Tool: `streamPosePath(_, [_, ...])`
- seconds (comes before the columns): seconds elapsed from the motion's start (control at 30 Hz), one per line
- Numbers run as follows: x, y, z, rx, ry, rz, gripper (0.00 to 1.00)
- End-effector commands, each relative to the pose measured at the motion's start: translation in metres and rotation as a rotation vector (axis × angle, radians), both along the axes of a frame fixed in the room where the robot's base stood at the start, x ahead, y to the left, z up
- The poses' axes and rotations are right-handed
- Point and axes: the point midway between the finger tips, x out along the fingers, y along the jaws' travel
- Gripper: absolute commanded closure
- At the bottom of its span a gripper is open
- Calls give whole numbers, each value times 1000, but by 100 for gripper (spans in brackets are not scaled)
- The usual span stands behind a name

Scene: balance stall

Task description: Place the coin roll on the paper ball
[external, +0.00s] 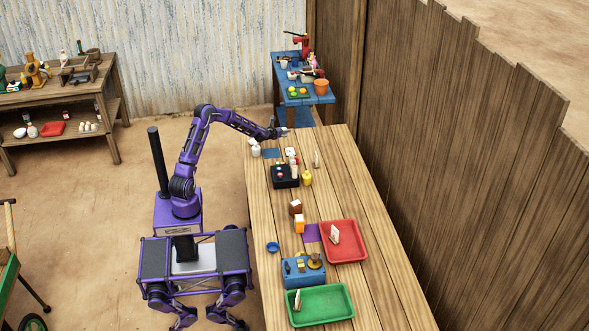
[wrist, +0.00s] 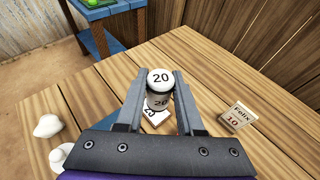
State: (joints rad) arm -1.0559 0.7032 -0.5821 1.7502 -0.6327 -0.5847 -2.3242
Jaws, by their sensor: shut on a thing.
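My gripper (wrist: 160,78) is shut on the coin roll (wrist: 160,77), a short white and dark cylinder marked 20, upright between the fingertips. A white card marked 20 (wrist: 153,116) shows below it; I cannot tell the gap between them. The paper ball (wrist: 47,125) looks like a crumpled white lump, at the left of the wrist view on the table, apart from the roll. In the external view my gripper (external: 283,132) is over the far end of the table, and the roll is too small to make out there.
Another white object (wrist: 60,156) lies near the paper ball, partly hidden by my gripper. A blue mat (external: 272,153) lies close by. A Felix 10 card (wrist: 237,117) stands to the right. A black box (external: 285,183) and a yellow container (external: 307,178) stand nearer the camera.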

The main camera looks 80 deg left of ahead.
Motion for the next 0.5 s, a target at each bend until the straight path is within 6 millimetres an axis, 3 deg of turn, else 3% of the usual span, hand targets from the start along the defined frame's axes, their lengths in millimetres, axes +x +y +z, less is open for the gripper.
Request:
streamPosePath(0.03, [-17, 22, 5, 8, -4, 64, 100])
streamPosePath(0.2, [-79, 85, 22, 6, -4, 264, 100])
streamPosePath(0.3, [-112, 111, 33, 6, -5, 360, 100])
streamPosePath(0.5, [-157, 142, 48, 2, -4, 484, 100])
